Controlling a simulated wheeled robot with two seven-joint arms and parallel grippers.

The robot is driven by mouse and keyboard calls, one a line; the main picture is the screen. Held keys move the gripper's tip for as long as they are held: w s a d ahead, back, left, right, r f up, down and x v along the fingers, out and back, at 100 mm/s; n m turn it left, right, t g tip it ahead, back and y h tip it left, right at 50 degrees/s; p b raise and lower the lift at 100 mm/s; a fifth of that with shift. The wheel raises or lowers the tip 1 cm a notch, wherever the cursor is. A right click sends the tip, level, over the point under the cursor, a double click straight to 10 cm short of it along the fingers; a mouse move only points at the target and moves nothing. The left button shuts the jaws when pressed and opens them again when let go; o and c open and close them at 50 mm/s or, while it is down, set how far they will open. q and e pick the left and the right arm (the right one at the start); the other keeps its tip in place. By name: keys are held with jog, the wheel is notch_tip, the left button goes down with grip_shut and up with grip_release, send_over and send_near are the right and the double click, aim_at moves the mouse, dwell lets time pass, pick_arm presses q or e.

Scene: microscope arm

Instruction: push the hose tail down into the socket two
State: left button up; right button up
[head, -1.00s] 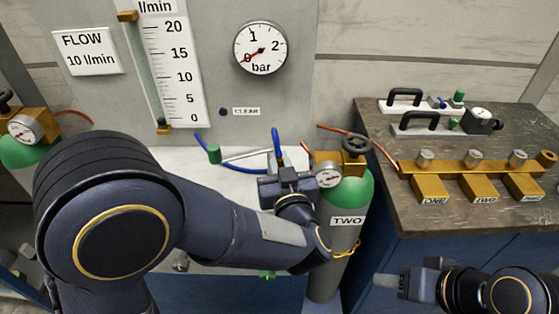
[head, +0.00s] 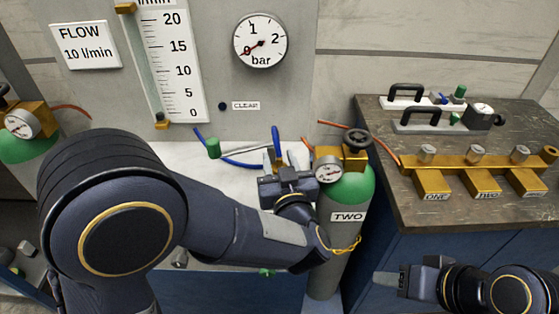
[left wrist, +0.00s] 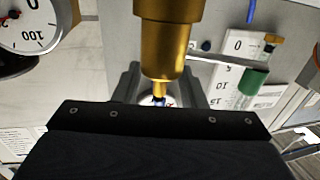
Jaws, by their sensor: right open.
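My left gripper (head: 279,163) is beside the regulator of the green-topped cylinder marked TWO (head: 348,217). A blue hose (head: 276,143) stands upright at its jaws and loops left to a green fitting (head: 213,148). In the left wrist view a brass fitting (left wrist: 166,40) covers the space between my left gripper's fingers (left wrist: 161,88), with a small blue and white piece below it. Whether the fingers grip the hose is hidden. A brass manifold on the bench has a block labelled TWO (head: 484,186) with a silver port (head: 476,151) above. My right gripper (head: 388,280) is open and empty.
The wooden bench top (head: 430,218) is clear in front of the manifold. Two black-handled items (head: 430,115) lie behind it. A flow tube (head: 145,70) and a bar gauge (head: 261,41) are on the panel. Another cylinder (head: 28,147) stands at far left.

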pick_arm(q)
jog(key=s, duration=0.2)
jog(key=s+d, duration=0.1)
jog(key=s, duration=0.4)
jog(key=shift+s+d, duration=0.25)
jog(key=shift+s, duration=0.1)
